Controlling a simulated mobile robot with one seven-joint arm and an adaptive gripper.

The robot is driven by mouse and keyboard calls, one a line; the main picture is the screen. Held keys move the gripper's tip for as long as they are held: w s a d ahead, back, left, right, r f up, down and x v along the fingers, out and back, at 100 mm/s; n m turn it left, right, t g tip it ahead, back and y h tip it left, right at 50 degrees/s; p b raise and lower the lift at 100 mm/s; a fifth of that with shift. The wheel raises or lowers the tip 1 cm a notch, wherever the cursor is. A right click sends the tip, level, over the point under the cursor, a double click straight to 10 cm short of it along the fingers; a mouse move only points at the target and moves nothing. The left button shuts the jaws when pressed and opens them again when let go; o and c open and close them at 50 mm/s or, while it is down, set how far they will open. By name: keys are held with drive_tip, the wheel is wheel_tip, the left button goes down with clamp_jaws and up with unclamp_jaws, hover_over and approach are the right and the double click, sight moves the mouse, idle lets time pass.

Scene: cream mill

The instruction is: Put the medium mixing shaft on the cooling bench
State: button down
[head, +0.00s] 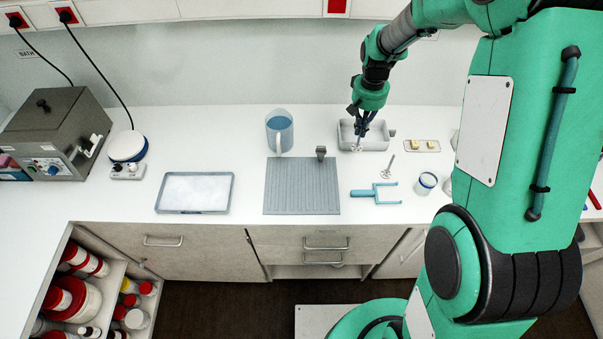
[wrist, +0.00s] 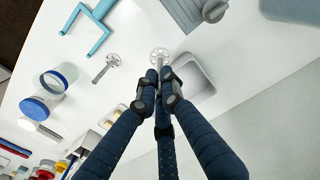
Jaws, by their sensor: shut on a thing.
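My gripper (head: 361,130) is at the back of the worktop, over the left end of a grey open tray. It is shut on a mixing shaft (head: 357,146) with a pale round holed disc at its lower end. In the wrist view the fingers (wrist: 161,76) close around the rod, and the disc (wrist: 159,55) shows beyond them beside the tray. I cannot tell whether the disc touches the worktop. No label marks the cooling bench; a ribbed grey plate (head: 302,185) lies to the left.
The grey tray (head: 378,142) is by my gripper. A blue fork-shaped tool (head: 376,192) and a blue-rimmed jar (head: 426,182) are in front. A jug (head: 279,133) stands behind the ribbed plate. A white-filled tray (head: 195,192) lies further left, with clear worktop around it.

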drive_tip(key=s+a+f+n, duration=0.1)
drive_tip(key=s+a, duration=0.6)
drive_tip(key=s, duration=0.5)
drive_tip(key=s+a+f+n, duration=0.1)
drive_tip(key=s+a, duration=0.6)
drive_tip(key=s, duration=0.6)
drive_tip(key=shift+f+n, duration=0.2)
drive_tip(key=shift+n, duration=0.2)
drive_tip(key=shift+w, duration=0.15)
drive_tip(key=w+a, duration=0.2)
drive_tip(key=w, duration=0.5)
drive_tip(key=w+a+f, duration=0.1)
drive_tip(key=w+a, duration=0.2)
drive_tip(key=w, duration=0.5)
drive_tip(key=shift+a+f, duration=0.25)
drive_tip(key=shift+s, duration=0.1)
drive_tip(key=shift+f, duration=1.75)
drive_tip(key=shift+f, duration=0.1)
drive_tip(key=c, duration=1.9)
unclamp_jaws()
